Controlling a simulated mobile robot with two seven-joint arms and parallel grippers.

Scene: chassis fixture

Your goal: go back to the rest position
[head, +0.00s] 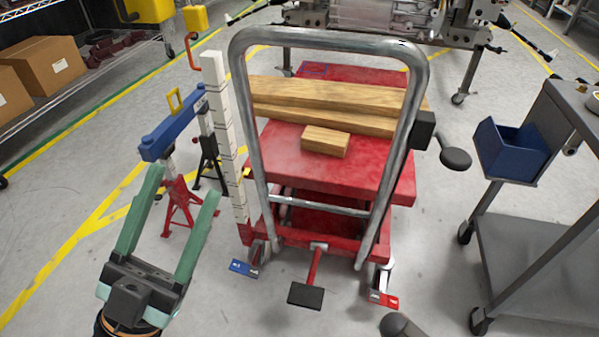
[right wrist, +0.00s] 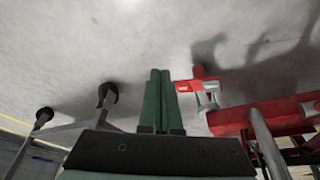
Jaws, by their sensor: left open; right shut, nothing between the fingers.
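My left gripper (head: 183,182) is at the lower left of the head view, with its two green fingers spread wide and nothing between them. It is in front of the red axle stand and left of the red lift cart. My right gripper (right wrist: 160,72) shows in the right wrist view, its green fingers together and empty above the grey floor. The red pedal (right wrist: 197,86) of the lift cart is just right of its fingertips in the picture; they appear apart. I cannot make out the right gripper's fingers in the head view.
The red lift cart (head: 285,160) with a grey handle frame carries wooden beams (head: 330,98) and a small wood block (head: 325,141). A grey trolley (head: 530,235) with a blue bin (head: 515,150) stands right.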

